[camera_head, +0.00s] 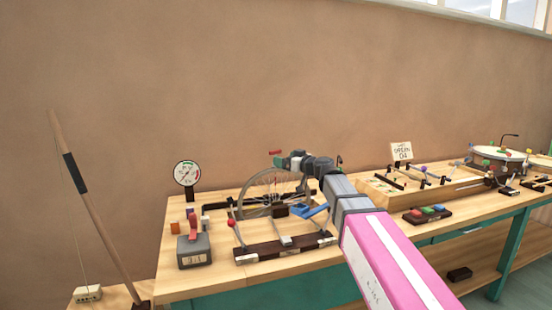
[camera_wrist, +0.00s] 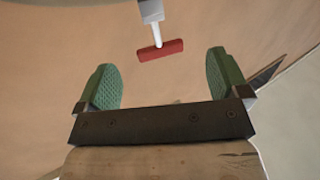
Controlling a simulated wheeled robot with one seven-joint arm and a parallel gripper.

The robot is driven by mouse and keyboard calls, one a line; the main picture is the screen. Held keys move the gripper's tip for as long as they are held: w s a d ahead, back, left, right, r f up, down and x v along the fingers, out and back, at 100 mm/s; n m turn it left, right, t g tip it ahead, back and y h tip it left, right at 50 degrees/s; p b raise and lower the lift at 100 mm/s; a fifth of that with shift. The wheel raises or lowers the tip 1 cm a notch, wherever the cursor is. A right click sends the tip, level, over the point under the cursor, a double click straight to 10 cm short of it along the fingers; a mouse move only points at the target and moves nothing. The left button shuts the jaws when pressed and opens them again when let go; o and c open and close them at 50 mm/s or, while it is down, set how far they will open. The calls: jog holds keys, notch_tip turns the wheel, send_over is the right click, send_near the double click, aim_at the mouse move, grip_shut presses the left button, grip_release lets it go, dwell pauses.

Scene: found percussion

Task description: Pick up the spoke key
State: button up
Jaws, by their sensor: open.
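A short red bar on a pale stem, likely the spoke key (camera_wrist: 160,50), shows ahead of the jaws in the wrist view. Its stem meets a grey block (camera_wrist: 151,10) at the top edge. In the head view the red bar (camera_head: 275,152) is just left of my gripper (camera_head: 284,161), above the spoked wheel. In the wrist view my gripper (camera_wrist: 164,76) is open, its two green pads wide apart with nothing between them. The red bar lies beyond the fingertips, roughly centred between them, apart from both. The stem's lower support is hidden in the head view.
The spoked wheel (camera_head: 262,190) stands in a dark-based frame (camera_head: 285,250) on the wooden bench (camera_head: 185,285). A grey box with a red lever (camera_head: 194,248) and a dial gauge (camera_head: 187,173) are at left. A wooden tray (camera_head: 440,192) is at right.

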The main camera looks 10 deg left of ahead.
jog(key=x, duration=0.8)
jog(key=shift+w+f, duration=0.15)
jog(key=c, duration=1.1)
jog(key=shift+o, duration=0.2)
